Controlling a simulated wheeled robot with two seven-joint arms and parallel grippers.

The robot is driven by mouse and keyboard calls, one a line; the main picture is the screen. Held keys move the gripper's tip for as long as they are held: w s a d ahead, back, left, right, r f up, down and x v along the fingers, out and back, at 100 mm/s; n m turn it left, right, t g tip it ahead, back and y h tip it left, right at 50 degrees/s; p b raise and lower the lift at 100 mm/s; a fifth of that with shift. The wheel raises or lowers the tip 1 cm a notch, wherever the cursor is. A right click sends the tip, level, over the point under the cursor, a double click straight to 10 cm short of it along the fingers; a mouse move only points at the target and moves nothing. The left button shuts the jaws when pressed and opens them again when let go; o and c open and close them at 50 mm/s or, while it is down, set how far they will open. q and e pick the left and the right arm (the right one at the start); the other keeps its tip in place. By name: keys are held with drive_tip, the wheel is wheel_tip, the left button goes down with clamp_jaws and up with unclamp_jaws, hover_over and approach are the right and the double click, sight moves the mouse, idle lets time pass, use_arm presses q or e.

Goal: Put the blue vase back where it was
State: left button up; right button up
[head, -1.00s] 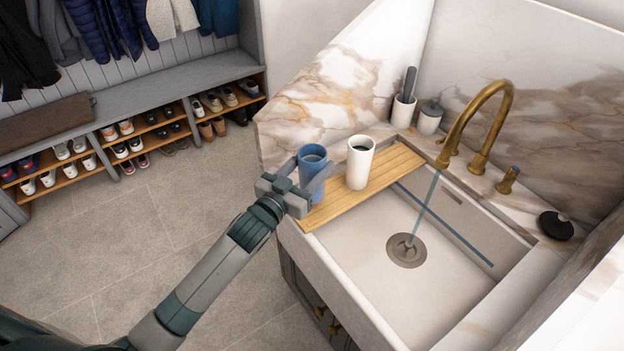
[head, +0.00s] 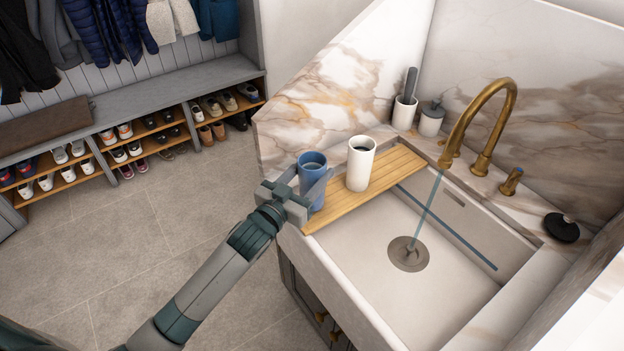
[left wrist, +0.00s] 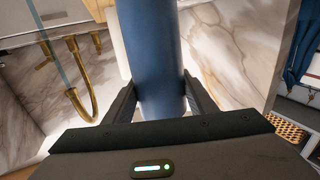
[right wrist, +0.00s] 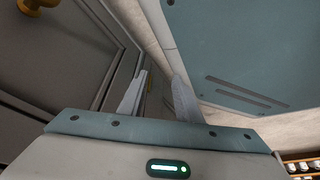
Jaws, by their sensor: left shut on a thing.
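The blue vase (head: 311,163) is upright at the left end of the slatted wooden board (head: 340,213) that lies over the sink's near-left side. I cannot tell whether its base touches the board. My left gripper (head: 306,190) is shut on it from the left, and the fingers hide part of its lower body. In the left wrist view the blue vase (left wrist: 153,55) stands between both fingers. A white vase (head: 360,165) stands on the board just to its right. My right gripper (right wrist: 160,82) is open and empty, in front of grey cabinet panels.
The white sink (head: 360,265) has water running from the brass faucet (head: 482,130). A cup with a dark brush (head: 405,112), a lidded jar (head: 431,120) and a black round object (head: 561,228) are on the marble counter. The board right of the white vase is clear.

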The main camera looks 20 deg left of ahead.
use_arm(q)
drive_tip(key=shift+f+b, duration=0.45)
drive_tip(key=shift+f, duration=0.05)
use_arm(e)
drive_tip(key=shift+t, duration=0.6)
drive_tip(key=w, duration=0.1)
drive_tip(key=w+a, duration=0.1)
drive_tip(key=w, duration=0.1)
drive_tip(key=w+a+r, duration=0.1)
drive_tip(key=shift+w+r, duration=0.1)
drive_tip(key=shift+w, duration=0.05)
drive_tip(key=shift+d, duration=0.1)
use_arm(q)
drive_tip(key=o, duration=1.1)
drive_tip(key=shift+f, duration=0.25)
drive_tip(key=o, duration=0.4)
use_arm(e)
drive_tip(key=shift+w, duration=0.1)
use_arm(q)
drive_tip(key=shift+r, duration=0.1)
drive_tip(key=shift+r, duration=0.1)
use_arm(e)
drive_tip(key=shift+r, duration=0.1)
